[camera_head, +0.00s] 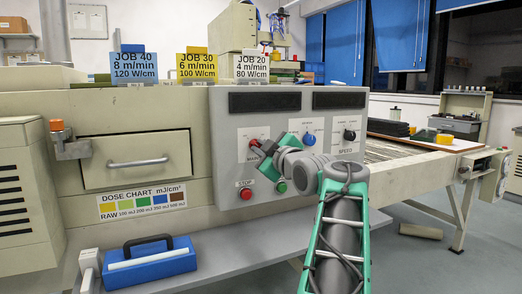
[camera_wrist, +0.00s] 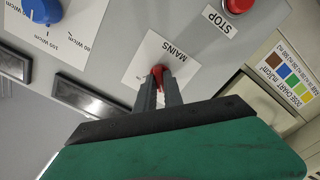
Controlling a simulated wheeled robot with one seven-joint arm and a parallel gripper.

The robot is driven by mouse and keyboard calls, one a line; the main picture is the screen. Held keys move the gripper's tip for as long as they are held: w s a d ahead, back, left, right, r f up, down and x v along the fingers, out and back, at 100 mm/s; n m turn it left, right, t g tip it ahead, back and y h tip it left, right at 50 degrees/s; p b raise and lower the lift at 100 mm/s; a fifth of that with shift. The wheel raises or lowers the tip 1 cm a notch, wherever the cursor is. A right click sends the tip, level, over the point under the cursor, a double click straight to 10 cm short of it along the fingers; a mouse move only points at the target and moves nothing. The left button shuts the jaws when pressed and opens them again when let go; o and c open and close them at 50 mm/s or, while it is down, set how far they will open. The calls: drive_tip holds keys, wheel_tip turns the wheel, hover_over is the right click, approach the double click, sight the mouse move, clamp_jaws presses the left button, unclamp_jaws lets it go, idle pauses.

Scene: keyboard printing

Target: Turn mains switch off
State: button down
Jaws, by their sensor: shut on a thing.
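The red mains switch (camera_wrist: 158,73) sits on a white plate labelled MAINS (camera_wrist: 163,58) on the grey control panel (camera_head: 221,128). My gripper (camera_wrist: 160,80) is shut on the red switch, with a finger on either side of it. In the head view my gripper (camera_head: 262,146) reaches the MAINS plate from the right, and only a little red of the switch shows there. The switch's exact angle is mostly hidden by the fingers.
A red STOP button (camera_head: 245,193) and a green button (camera_head: 281,187) lie below. A blue knob (camera_head: 309,139) and a black knob (camera_head: 349,135) are to the right. A grey shelf (camera_head: 225,247) with a blue box (camera_head: 150,264) runs below the panel.

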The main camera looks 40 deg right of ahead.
drive_tip(key=c, duration=1.5)
unclamp_jaws()
drive_tip(key=shift+o, duration=0.2)
drive_tip(key=p+v, duration=0.1)
drive_tip(key=v, duration=0.6)
drive_tip(key=shift+s+a, duration=0.2)
drive_tip(key=shift+s, duration=0.2)
